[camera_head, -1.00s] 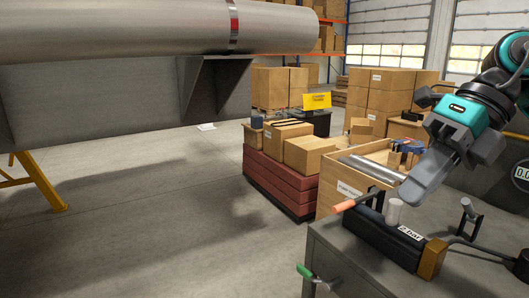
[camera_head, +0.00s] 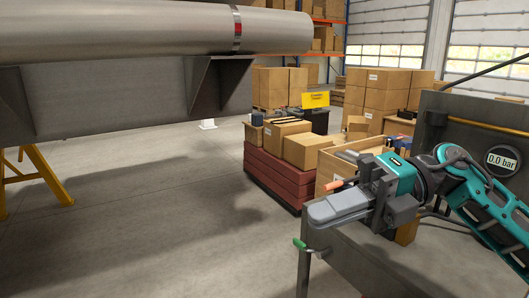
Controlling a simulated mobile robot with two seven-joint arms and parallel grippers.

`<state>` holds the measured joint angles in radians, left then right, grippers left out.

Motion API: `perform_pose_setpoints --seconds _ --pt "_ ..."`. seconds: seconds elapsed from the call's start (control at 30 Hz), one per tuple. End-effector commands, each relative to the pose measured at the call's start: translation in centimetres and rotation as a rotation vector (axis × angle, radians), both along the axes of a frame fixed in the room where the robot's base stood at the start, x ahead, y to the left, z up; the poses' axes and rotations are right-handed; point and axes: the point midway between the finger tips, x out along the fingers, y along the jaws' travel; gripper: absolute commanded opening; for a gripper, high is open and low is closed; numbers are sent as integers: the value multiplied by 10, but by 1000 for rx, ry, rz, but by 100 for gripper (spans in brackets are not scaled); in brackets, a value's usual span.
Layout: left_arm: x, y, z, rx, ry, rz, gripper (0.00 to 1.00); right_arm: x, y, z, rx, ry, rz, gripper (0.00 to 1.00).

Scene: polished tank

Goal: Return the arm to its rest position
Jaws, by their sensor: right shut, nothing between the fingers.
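My right gripper (camera_head: 338,207) is at the right of the head view, on a teal and grey arm that comes in from the right. Its fingers are shut with nothing between them and point left, above the front of the grey bench (camera_head: 352,262). The gripper and arm hide most of the black device on the bench; an orange-red handle tip (camera_head: 335,185) shows just behind the gripper. My left gripper is not in view.
A green-handled valve (camera_head: 300,244) sticks out at the bench's left edge, just below the gripper. A polished tank (camera_head: 130,30) fills the upper left. Boxes on a red pallet (camera_head: 277,176) stand behind. Open floor lies at left.

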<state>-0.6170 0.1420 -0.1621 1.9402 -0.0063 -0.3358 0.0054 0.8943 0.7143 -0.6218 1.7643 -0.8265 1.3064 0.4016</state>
Motion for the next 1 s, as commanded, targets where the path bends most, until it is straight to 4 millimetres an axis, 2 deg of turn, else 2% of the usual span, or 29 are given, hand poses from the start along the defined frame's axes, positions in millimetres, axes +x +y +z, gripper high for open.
perform_pose_setpoints --seconds 0.1,0.2,0.37,0.47,0.57,0.6,0.67,0.73,0.8,0.87,0.9,1.0 --pt "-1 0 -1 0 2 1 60 4 20 -9 241 158 -76 0" --pt "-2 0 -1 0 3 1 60 16 26 -16 425 301 -181 0" --pt "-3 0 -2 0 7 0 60 40 18 -46 668 555 -409 0" --pt "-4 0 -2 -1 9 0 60 55 4 -79 783 728 -585 0" --pt "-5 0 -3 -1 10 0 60 64 -14 -125 865 910 -781 0" --pt "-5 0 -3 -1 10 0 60 64 -21 -147 888 984 -863 0" --pt "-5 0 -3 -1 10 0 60 61 -33 -182 910 1099 -992 0" --pt "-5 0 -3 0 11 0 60 52 -48 -227 918 1235 -1146 0" --pt "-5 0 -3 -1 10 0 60 34 -61 -273 906 1372 -1302 0" --pt "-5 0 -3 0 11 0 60 13 -71 -311 881 1484 -1429 0" --pt "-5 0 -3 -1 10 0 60 -2 -76 -334 860 1554 -1506 0" --pt "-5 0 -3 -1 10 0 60 -40 -86 -378 798 1695 -1660 0"
